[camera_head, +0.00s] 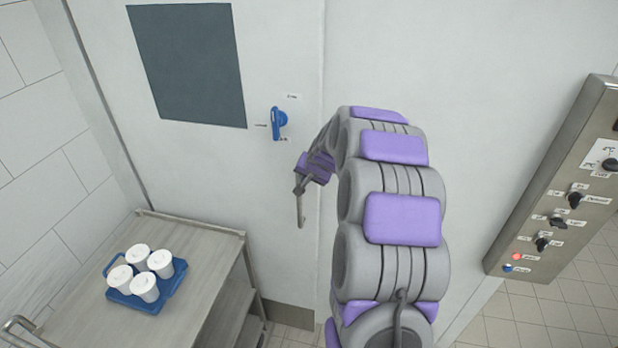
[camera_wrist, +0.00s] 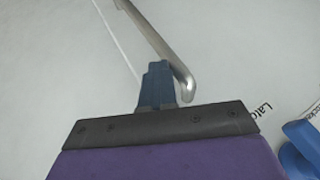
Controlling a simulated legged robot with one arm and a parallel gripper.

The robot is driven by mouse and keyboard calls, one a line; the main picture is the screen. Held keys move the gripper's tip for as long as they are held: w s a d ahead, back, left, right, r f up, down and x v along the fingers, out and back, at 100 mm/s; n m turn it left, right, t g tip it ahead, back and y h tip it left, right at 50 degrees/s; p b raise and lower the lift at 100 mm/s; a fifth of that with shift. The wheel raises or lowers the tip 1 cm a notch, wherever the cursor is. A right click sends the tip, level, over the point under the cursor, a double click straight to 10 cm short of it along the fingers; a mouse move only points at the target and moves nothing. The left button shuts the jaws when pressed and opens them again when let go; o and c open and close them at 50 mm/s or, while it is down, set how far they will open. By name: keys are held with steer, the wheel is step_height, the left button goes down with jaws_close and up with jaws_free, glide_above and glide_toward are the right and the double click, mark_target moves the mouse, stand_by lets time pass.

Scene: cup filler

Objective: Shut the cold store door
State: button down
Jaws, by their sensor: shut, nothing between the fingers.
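The cold store door (camera_head: 190,175) is a pale panel with a dark window, in the head view. A thin line marks its right edge beside the wall panel, and no wide gap shows; I cannot tell whether it is fully shut. A grey bar handle (camera_head: 301,213) hangs near that edge, and it also shows in the wrist view (camera_wrist: 158,40). A blue latch (camera_head: 279,123) sits above the handle, partly seen in the wrist view (camera_wrist: 300,150). My gripper (camera_head: 298,187) is shut and empty, close by the bar's end. Whether its fingertips (camera_wrist: 158,68) touch the bar is unclear.
A steel trolley (camera_head: 195,285) stands before the door at lower left, bearing a blue carrier (camera_head: 172,285) with several white cups (camera_head: 144,287). A control panel (camera_head: 560,190) with switches is at the right. Tiled floor (camera_head: 545,320) shows clear at lower right.

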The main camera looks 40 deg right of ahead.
steer(key=w+a+p, duration=0.4)
steer(key=w+a, duration=0.4)
steer(key=w, duration=0.1)
steer(key=shift+w+r, duration=0.15)
steer(key=shift+w, duration=0.2)
steer(key=shift+a, duration=0.1)
